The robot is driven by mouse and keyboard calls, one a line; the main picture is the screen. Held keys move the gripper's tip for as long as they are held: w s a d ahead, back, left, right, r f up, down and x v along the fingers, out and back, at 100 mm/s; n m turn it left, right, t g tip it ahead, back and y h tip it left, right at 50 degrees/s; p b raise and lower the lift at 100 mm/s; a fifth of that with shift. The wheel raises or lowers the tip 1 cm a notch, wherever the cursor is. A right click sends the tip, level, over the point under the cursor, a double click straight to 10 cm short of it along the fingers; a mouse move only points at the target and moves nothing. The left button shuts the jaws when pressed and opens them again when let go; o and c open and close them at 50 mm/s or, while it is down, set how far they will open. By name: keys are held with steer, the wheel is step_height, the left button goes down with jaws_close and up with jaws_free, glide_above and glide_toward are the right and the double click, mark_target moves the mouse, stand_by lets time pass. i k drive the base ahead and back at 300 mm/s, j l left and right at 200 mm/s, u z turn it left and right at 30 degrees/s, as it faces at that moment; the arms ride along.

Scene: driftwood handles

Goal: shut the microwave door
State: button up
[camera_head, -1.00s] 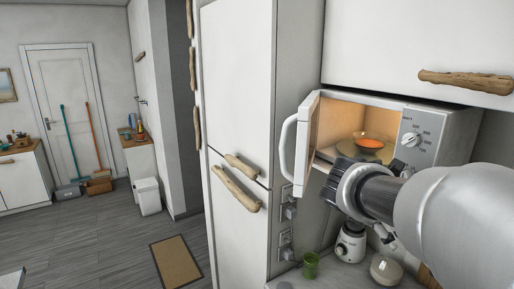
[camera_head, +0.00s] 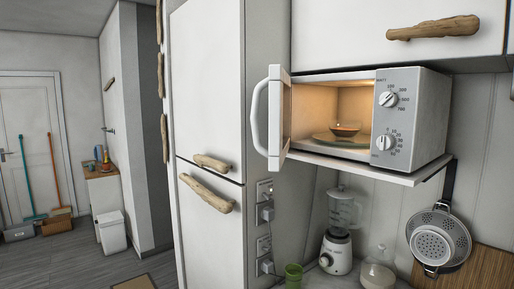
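The microwave (camera_head: 421,115) sits on a white wall shelf at the right, lit inside. Its door (camera_head: 278,117) stands wide open, hinged at the left side, sticking out toward me. The curved white door handle (camera_head: 257,115) is on the door's outer face, at the left. A small orange-brown bowl (camera_head: 346,129) stands on the turntable plate (camera_head: 341,139) inside. My gripper and arm are not in view now.
A tall white cabinet (camera_head: 209,85) with driftwood handles stands left of the door. Below the shelf (camera_head: 404,179) are a blender (camera_head: 338,240), a green cup (camera_head: 293,275) and a glass jar (camera_head: 378,272). A colander (camera_head: 439,240) hangs at the right. A cupboard with a driftwood handle (camera_head: 433,28) is above.

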mark_target(278, 81)
steer(key=i+j+z, duration=0.2)
steer(key=i, duration=0.25)
steer(key=i+j+z, duration=0.15)
steer(key=i+j, duration=0.3)
